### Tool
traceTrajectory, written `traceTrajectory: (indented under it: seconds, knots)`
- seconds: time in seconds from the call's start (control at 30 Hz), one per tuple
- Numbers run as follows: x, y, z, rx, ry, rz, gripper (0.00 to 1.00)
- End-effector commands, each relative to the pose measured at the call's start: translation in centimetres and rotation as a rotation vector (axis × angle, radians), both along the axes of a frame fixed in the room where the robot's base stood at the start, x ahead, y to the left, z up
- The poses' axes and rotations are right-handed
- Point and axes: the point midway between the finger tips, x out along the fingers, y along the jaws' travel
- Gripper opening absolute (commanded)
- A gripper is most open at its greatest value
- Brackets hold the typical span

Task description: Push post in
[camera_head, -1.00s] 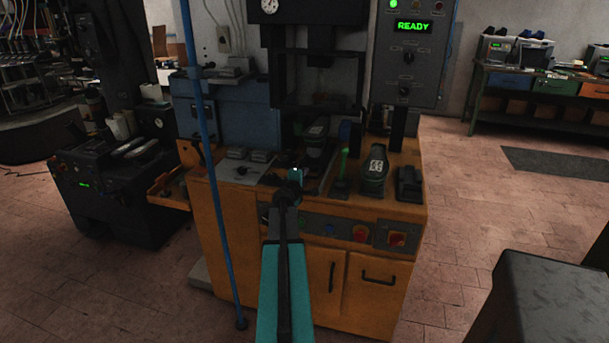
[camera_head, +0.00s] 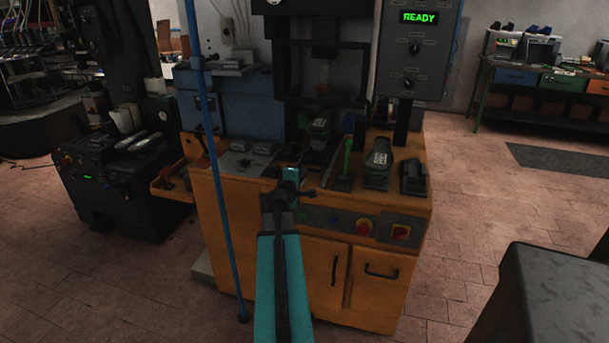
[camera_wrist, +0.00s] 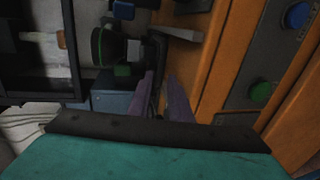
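The heel press (camera_head: 281,75) stands on an orange cabinet. A dark shoe-like form with a green edge and pale label (camera_head: 319,127) sits in its opening; I take its support as the post, but the support is mostly hidden. In the wrist view a dark round form with a green rim (camera_wrist: 105,45) lies left of the fingers, probably the same piece. My gripper (camera_head: 288,183) is in front of the cabinet's top, left of centre, and appears apart from the shoe form.
A green upright lever (camera_head: 347,158), a second labelled dark form (camera_head: 379,160) and a black block (camera_head: 413,177) stand on the cabinet's right side. A display (camera_head: 419,17) reads READY. A blue pole (camera_head: 214,170) rises at the left. A dark block (camera_head: 560,290) fills the lower right.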

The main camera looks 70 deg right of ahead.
Motion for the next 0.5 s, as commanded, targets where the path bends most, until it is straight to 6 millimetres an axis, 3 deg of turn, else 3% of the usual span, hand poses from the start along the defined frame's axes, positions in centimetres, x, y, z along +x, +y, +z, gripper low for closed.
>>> traceTrajectory:
  seconds: [0.5]
  knots:
    - [-0.6,4.7,1.0,-0.001,0.000,0.001,0.18]
